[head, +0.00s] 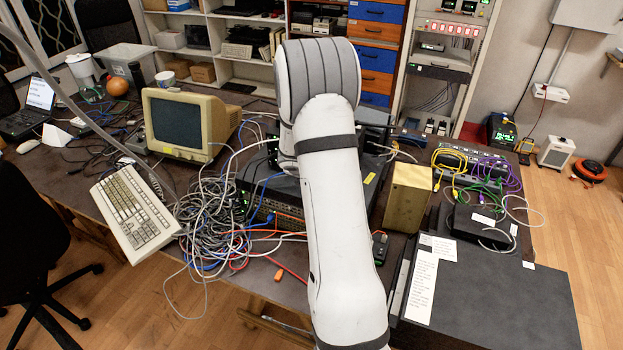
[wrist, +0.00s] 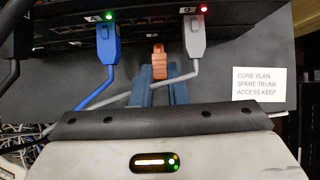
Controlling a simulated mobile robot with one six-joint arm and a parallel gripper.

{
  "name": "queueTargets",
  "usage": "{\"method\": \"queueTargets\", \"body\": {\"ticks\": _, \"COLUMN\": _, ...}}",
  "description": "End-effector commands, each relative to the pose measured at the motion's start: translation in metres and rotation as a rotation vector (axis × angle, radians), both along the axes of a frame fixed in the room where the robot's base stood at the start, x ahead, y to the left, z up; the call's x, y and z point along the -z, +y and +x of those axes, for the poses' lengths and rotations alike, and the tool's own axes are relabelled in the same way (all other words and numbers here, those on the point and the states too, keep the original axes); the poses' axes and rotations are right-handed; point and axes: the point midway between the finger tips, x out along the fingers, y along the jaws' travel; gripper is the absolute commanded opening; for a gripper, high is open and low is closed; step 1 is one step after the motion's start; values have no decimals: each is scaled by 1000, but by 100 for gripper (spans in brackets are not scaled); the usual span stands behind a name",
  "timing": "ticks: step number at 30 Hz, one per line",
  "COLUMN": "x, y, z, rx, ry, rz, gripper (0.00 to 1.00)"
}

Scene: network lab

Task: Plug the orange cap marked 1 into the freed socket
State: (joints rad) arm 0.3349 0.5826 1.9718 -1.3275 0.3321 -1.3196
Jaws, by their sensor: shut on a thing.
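In the wrist view my gripper (wrist: 160,86) has its two blue fingers closed around the lower part of the orange cap (wrist: 159,62). The cap points up toward the dark switch front (wrist: 60,33), between a blue plug (wrist: 107,42) and a grey plug (wrist: 193,38). No socket shows clearly above the cap, and I cannot tell whether its tip touches the switch. The mark on the cap is not readable. In the head view my arm hides the gripper and the held cap.
The blue plug has a green light above it, the grey plug a red one. The grey cable (wrist: 170,81) passes by my fingers. A label card (wrist: 258,84) is at the right. In the head view tangled cables (head: 215,225) and a small orange piece (head: 278,275) lie on the desk.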

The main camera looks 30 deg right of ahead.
Motion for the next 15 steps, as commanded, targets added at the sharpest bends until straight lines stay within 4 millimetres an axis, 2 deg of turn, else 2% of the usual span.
{"method": "queueTargets", "body": {"ticks": 3, "x": 0, "y": 0, "z": 0, "rx": 1, "ry": 0, "rz": 0, "gripper": 0}}
{"method": "queueTargets", "body": {"ticks": 15, "x": 0, "y": -1, "z": 0, "rx": 1, "ry": 0, "rz": -1, "gripper": 0}}
